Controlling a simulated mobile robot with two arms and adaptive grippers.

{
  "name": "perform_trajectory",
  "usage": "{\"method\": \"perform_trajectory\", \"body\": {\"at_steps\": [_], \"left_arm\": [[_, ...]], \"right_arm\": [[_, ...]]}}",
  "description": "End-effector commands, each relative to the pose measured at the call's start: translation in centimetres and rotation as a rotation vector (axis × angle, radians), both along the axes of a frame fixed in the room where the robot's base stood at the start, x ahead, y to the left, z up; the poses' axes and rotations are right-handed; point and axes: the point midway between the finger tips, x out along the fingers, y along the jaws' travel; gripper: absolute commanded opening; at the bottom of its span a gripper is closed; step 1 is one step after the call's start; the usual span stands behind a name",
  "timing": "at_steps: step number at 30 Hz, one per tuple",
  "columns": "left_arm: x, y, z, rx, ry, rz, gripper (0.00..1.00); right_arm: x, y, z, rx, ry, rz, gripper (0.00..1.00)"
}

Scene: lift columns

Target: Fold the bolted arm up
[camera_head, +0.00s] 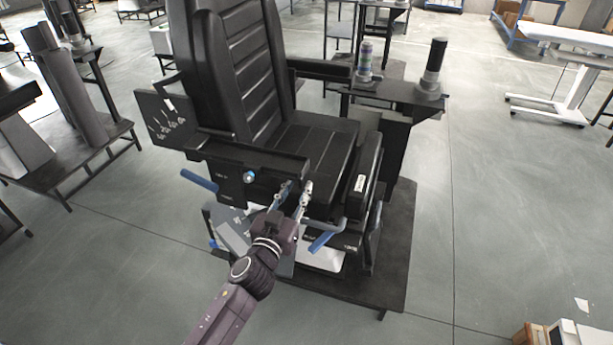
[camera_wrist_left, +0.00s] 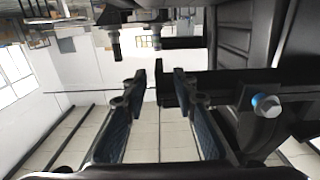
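A black chair (camera_head: 262,70) stands on a dark platform. A black arm (camera_head: 290,165) runs along its near side at seat height, lying about level. A bolt with a blue head (camera_head: 250,177) shows on the black bracket below the arm. In the left wrist view the bolt (camera_wrist_left: 266,105) is at right, and the dark bar (camera_wrist_left: 240,82) reaches left to behind the fingers. My left gripper (camera_head: 296,187) is at the arm's front end. In the wrist view its fingers (camera_wrist_left: 158,76) are apart; I cannot tell whether they touch the bar. My right gripper is out of view.
Blue handles (camera_head: 199,180) stick out beside the chair's base. A panel (camera_head: 165,115) is by the backrest. Open floor (camera_head: 510,200) lies to the right.

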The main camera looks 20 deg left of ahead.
Motion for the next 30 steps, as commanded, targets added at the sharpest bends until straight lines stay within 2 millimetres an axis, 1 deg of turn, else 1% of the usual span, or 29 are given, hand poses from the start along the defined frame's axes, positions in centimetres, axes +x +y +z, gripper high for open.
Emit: {"method": "perform_trajectory", "body": {"at_steps": [1,3,9,13,21,28,30], "left_arm": [[0.9,-0.1,0.2,-0.001,-0.001,0.0,0.26],[2.0,-0.1,0.1,0.0,0.0,0.0,0.26],[4.2,-0.2,0.0,-0.001,0.0,0.0,0.26],[4.8,-0.2,0.0,-0.002,0.001,0.0,0.26],[4.9,-0.2,-0.1,-0.001,0.002,0.0,0.26],[4.9,-0.2,-0.1,-0.001,0.002,-0.001,0.01],[4.9,-0.2,-0.1,-0.001,0.002,-0.001,0.0]], "right_arm": [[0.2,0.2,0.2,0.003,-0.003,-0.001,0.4],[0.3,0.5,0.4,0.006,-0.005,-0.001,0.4],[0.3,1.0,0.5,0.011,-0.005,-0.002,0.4],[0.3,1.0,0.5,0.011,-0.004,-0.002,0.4],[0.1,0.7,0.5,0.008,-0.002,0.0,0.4],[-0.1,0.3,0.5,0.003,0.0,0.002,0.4],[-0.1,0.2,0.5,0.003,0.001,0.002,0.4]]}}
